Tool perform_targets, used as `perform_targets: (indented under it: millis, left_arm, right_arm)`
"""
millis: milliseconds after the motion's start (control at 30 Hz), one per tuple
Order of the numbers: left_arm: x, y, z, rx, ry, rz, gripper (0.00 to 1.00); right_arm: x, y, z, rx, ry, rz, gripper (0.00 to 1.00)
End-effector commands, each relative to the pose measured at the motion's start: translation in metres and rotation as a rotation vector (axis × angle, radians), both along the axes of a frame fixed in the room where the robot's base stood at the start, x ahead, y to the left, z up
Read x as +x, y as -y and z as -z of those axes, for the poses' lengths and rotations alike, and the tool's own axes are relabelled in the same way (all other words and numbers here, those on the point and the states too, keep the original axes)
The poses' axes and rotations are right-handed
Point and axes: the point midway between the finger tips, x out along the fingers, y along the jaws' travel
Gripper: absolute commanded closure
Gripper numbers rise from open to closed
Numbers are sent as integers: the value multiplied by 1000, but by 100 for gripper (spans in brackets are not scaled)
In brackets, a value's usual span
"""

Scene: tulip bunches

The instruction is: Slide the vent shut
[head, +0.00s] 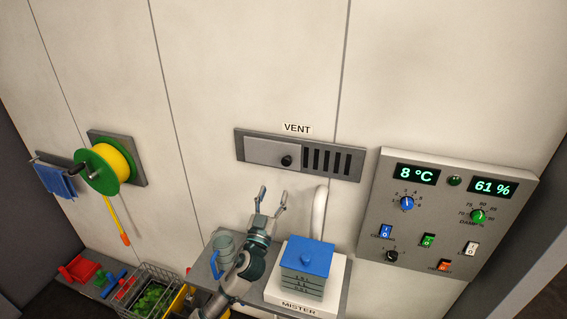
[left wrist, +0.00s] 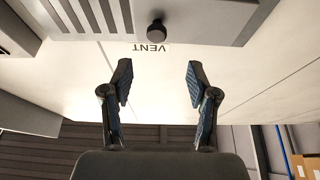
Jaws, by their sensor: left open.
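The vent (head: 252,136) is a grey wall panel under a VENT label. Its plain sliding plate (head: 262,152) covers the left part, and several dark slots (head: 327,160) show uncovered on the right. A black knob (head: 287,161) sticks out near the plate's right end. In the left wrist view the scene is upside down, with the knob (left wrist: 156,31) above the fingers and slots (left wrist: 85,15) to its left. My left gripper (head: 274,196) is open and empty, below the vent and apart from the knob; its spread fingers also show in the wrist view (left wrist: 159,75).
A control panel (head: 430,215) with displays, knobs and switches is right of the vent. A yellow-green hose reel (head: 110,168) is on the left wall. The wall around the vent is clear.

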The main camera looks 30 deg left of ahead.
Motion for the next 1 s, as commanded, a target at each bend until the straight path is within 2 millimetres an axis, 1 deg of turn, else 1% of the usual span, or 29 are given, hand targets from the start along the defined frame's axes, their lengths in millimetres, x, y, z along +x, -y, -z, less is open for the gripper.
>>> perform_targets:
  millis: [33, 200, 400, 500, 667, 900, 933, 967, 1000]
  left_arm:
    - [12, -3, -9, 0, 2, -1, 41]
    - [48, -11, -25, 2, 3, 0, 41]
    - [81, -20, -38, -1, 2, -1, 41]
    - [92, -23, -41, -1, 2, -1, 41]
    - [100, -25, -43, -2, 0, 1, 41]
    - [101, -25, -43, -2, 0, 1, 41]
    - [101, -25, -43, -1, 0, 0, 43]
    - [101, -25, -43, -1, 0, 0, 51]
    - [101, -25, -43, -1, 0, 0, 61]
  right_arm:
    - [1, 1, -5, 0, 1, -1, 100]
    - [2, 1, -14, -1, 3, -2, 100]
    - [3, 0, -21, -1, 4, 0, 100]
    - [3, 0, -23, -1, 4, 0, 100]
    - [3, 0, -24, -1, 4, 0, 100]
    - [3, 0, -24, 0, 4, 1, 100]
    - [3, 0, -24, 0, 4, 1, 100]
    - [3, -1, -24, 0, 4, 1, 100]
    - [3, -1, -24, 0, 4, 1, 100]
